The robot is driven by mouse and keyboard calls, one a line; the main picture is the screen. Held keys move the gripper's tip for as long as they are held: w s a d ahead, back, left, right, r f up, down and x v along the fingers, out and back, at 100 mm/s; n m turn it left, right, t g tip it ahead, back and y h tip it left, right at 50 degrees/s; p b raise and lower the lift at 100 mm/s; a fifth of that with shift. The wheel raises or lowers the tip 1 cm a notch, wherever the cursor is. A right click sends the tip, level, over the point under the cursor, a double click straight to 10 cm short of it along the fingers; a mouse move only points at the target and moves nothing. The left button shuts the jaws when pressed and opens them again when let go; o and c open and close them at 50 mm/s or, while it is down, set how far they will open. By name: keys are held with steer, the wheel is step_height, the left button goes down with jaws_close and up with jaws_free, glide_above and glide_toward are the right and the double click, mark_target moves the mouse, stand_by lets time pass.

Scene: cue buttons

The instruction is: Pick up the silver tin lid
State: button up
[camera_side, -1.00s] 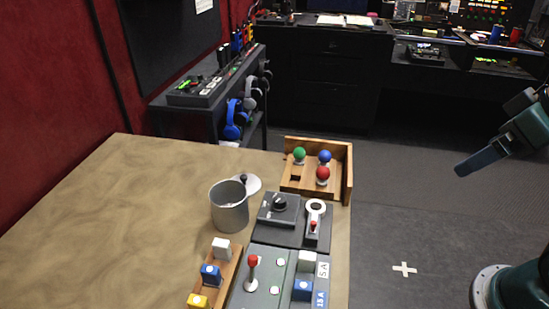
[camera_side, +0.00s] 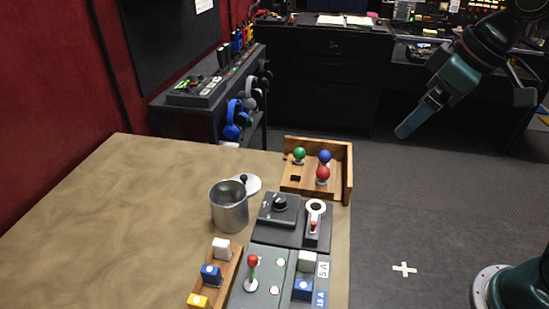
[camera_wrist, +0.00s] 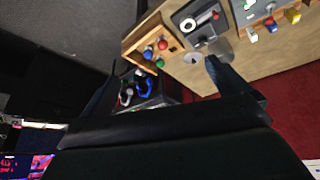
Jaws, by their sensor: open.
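The silver tin lid (camera_side: 253,184) is a flat round disc with a dark knob. It lies on the table just behind the silver tin (camera_side: 229,213), which hides part of it in the side view. In the wrist view, the lid (camera_wrist: 192,58) is a small pale disc beside the tin (camera_wrist: 226,52), close to one finger. My gripper (camera_side: 404,131) is open and empty. It is in the air to the right of the table, higher than the lid and well apart from it.
A wooden tray (camera_side: 345,190) with green, blue and red knobs stands right of the lid. A black dial box (camera_side: 270,213) and switch panels line the table's right edge. The table's left side (camera_side: 110,220) is clear. A rack with headphones (camera_side: 233,120) stands behind.

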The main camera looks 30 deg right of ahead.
steer(key=w+a+f+n+g+y, duration=0.1)
steer(key=w+a+f+n, duration=0.3)
steer(key=w, duration=0.8)
steer(key=w+a+f+n+g+y, duration=0.1)
steer(key=w+a+f+n, duration=0.3)
steer(key=w+a+f, duration=0.5)
steer(key=w+a, duration=0.1)
steer(key=w, duration=0.3)
steer(key=shift+a+f+y, duration=0.15)
steer(key=shift+f+y, duration=0.05)
steer(key=shift+y, duration=0.2)
glide_above(255, 183)
steer(key=shift+f, duration=3.95)
steer(key=shift+x, duration=2.6)
steer(key=shift+s, duration=0.15)
steer(key=shift+c, duration=0.4)
steer(key=c, duration=0.9)
